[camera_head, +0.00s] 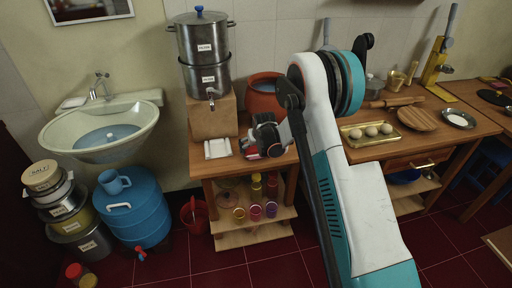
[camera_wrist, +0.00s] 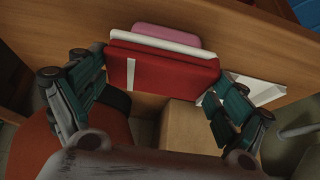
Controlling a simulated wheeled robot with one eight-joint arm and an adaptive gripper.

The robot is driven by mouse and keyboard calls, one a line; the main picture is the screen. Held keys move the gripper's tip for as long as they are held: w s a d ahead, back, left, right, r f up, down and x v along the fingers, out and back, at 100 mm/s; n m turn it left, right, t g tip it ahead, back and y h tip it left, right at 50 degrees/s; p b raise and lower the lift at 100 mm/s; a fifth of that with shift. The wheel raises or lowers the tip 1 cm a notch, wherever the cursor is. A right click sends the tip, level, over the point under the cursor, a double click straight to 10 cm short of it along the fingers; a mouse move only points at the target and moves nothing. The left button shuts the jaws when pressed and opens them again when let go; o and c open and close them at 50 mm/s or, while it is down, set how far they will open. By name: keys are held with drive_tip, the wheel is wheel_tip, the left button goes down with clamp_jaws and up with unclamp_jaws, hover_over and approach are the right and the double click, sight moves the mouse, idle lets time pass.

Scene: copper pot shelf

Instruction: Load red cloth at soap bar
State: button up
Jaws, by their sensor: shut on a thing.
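The red cloth (camera_wrist: 170,78) is a folded red block with a white stripe. It lies between the fingers of my gripper (camera_wrist: 162,72) in the wrist view, and the gripper is shut on it. Beyond the cloth are a white layer (camera_wrist: 165,42) and a pink bar (camera_wrist: 166,30), likely the soap bar; whether they touch the cloth is unclear. In the head view my gripper (camera_head: 264,143) is low over the left end of the wooden counter, with a bit of red cloth (camera_head: 252,153) showing beneath. The soap bar is hidden there.
A white square item (camera_head: 217,148) lies left of my gripper on the counter (camera_head: 270,162). Behind stand a cardboard-coloured block (camera_head: 212,120) under steel filter pots (camera_head: 207,75) and an orange-brown pot (camera_head: 264,98). A tray of eggs (camera_head: 370,132) sits to the right.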

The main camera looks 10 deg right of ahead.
drive_tip(key=shift+r+p, duration=1.6)
drive_tip(key=shift+r, duration=1.9)
